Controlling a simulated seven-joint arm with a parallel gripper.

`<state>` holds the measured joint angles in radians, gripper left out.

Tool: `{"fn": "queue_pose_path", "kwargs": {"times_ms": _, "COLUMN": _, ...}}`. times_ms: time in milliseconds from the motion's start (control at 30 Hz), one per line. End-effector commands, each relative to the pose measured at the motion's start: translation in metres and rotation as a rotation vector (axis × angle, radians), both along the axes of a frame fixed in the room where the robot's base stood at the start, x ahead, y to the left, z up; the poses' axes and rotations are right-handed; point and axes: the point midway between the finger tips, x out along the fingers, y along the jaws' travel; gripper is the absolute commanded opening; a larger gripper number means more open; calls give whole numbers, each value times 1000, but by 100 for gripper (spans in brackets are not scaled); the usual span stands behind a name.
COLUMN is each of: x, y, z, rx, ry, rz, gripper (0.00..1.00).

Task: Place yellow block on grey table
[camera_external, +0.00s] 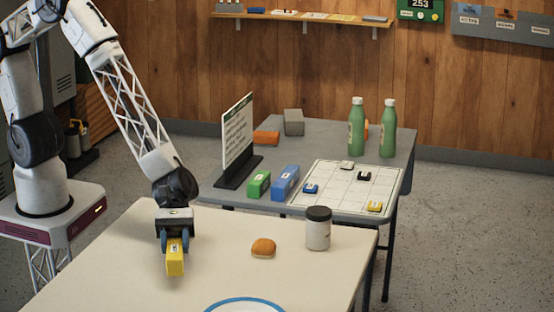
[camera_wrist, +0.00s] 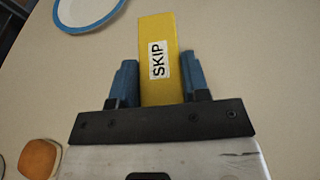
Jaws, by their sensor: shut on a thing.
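The yellow block (camera_external: 175,258) is between the fingers of my gripper (camera_external: 174,240), over the cream table in the external view. In the wrist view the yellow block (camera_wrist: 157,50), labelled "SKIP", sits between the blue fingers of my gripper (camera_wrist: 160,85), which are shut on it. I cannot tell for sure whether its lower end touches the cream table. The grey table (camera_external: 330,148) stands behind the cream table, to the right of my gripper.
The cream table (camera_external: 120,258) holds a bun (camera_external: 263,248), a dark-lidded jar (camera_external: 318,229) and a blue-rimmed plate (camera_external: 245,305). The grey table carries a sign (camera_external: 238,132), green block (camera_external: 259,184), blue block (camera_external: 286,182), grid board (camera_external: 345,188) and green bottles (camera_external: 356,128). Its middle has bare room.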

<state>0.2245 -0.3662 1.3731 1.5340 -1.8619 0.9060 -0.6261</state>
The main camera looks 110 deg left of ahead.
Motion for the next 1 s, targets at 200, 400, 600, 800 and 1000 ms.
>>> {"fn": "queue_pose_path", "kwargs": {"times_ms": 200, "x": 0, "y": 0, "z": 0, "rx": 0, "ry": 0, "rz": 0, "gripper": 16}}
{"fn": "queue_pose_path", "kwargs": {"times_ms": 400, "x": 0, "y": 0, "z": -5, "rx": 0, "ry": 1, "rz": 0, "gripper": 16}}
{"fn": "queue_pose_path", "kwargs": {"times_ms": 600, "x": 0, "y": 0, "z": -25, "rx": 0, "ry": 1, "rz": 0, "gripper": 16}}
{"fn": "queue_pose_path", "kwargs": {"times_ms": 800, "x": 1, "y": 0, "z": -35, "rx": -1, "ry": 0, "rz": 0, "gripper": 16}}
{"fn": "queue_pose_path", "kwargs": {"times_ms": 1000, "x": 0, "y": 0, "z": -35, "rx": -1, "ry": 0, "rz": 0, "gripper": 16}}
